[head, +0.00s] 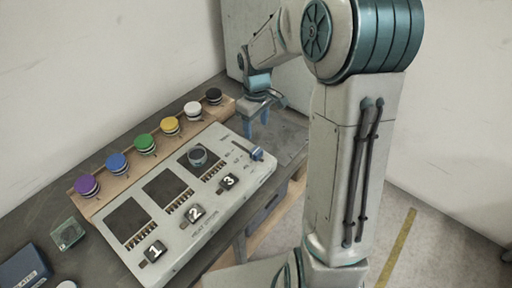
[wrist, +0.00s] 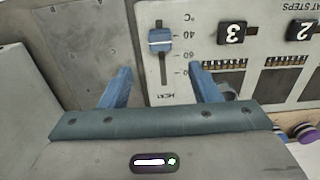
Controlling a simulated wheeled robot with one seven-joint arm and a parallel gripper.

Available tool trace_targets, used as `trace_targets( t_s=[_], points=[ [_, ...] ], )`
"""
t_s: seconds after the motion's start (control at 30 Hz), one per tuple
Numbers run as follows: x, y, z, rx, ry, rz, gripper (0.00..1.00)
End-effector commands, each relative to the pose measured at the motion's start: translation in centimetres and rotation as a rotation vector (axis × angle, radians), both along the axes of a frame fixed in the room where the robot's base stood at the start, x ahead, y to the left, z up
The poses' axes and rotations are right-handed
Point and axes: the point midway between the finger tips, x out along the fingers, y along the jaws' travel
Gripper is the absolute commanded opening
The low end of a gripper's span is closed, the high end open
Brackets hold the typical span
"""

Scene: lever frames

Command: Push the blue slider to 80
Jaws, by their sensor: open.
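The blue slider (head: 257,154) sits at the right end of the white control panel (head: 222,206). In the wrist view the blue slider knob (wrist: 160,39) is on a dark vertical slot, beside an upside-down scale (wrist: 188,55) with marks 40, 60 and one fainter mark. The knob is close to the 40 mark, and the slot runs on from it toward the HEAT label. My gripper (head: 257,121) is open and empty, behind the slider in the head view. In the wrist view my gripper (wrist: 160,72) has its fingertips spread on both sides of the slot, apart from the knob.
A row of coloured round knobs, including a green one (head: 145,144), stands on a wooden strip behind the panel. A small green glass box (head: 68,233) sits at left. Bare grey table lies right of the panel.

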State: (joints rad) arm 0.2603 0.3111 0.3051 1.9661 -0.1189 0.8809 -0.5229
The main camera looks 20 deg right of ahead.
Motion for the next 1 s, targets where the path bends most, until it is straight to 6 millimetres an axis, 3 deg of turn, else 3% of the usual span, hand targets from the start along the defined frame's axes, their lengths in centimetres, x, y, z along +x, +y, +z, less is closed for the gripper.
trace_targets(
  t_s=[0.3, 0.5, 0.7, 1.0],
  points=[
    [-0.2, 0.0, -6.9, 0.000, 0.007, 0.000, 0.56],
    [-0.1, 0.0, -9.9, 0.000, 0.004, -0.001, 0.56],
    [-0.1, 0.0, -11.2, 0.000, 0.002, 0.000, 0.56],
    [-0.1, 0.0, -11.3, -0.001, 0.001, -0.001, 0.54]
  ],
)
